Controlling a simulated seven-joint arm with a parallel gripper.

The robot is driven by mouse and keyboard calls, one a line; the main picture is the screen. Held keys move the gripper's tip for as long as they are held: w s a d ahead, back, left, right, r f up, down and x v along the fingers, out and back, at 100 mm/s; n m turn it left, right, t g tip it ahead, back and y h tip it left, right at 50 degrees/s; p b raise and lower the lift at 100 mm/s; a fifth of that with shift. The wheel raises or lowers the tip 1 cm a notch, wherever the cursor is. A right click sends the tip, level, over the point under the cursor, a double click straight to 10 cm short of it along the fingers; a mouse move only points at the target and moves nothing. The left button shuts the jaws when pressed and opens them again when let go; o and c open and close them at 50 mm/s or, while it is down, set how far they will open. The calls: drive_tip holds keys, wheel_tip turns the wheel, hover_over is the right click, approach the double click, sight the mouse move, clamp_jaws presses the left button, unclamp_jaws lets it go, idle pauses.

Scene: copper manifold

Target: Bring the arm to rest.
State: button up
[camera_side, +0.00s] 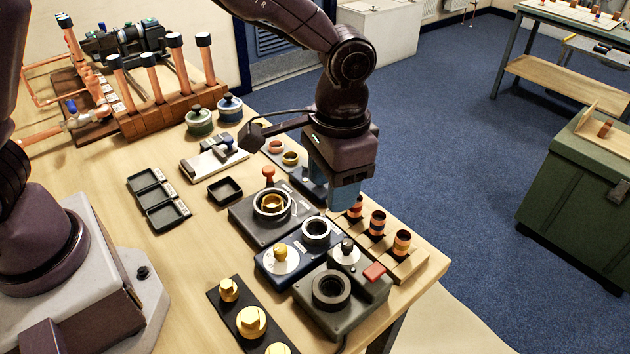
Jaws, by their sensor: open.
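My gripper (329,192) points down over the right part of the wooden workbench (200,270). Its blue fingers are apart, with nothing seen between them. It hangs near a wooden rack (405,265) of striped copper pieces (377,222), just left of the one farthest back. I cannot tell whether a finger touches anything. The copper manifold (160,112), with several black-capped upright pipes on a wooden base, stands at the back left, apart from my gripper.
Below my gripper are a dark ring fixture (270,212), a blue-based fixture (285,262) and a black-ringed unit (335,300). Brass fittings (250,322) stand on a black strip in front. Black trays (160,205) lie left. Bare bench lies left of centre.

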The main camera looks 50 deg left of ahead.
drive_tip(key=s+a+r+n+t, duration=0.3)
drive_tip(key=s+a+r+t, duration=0.3)
drive_tip(key=s+a+r, duration=0.9)
drive_tip(key=a, duration=0.2)
drive_tip(key=shift+s+a, duration=0.3)
drive_tip(key=shift+c, duration=0.2)
idle(0.6)
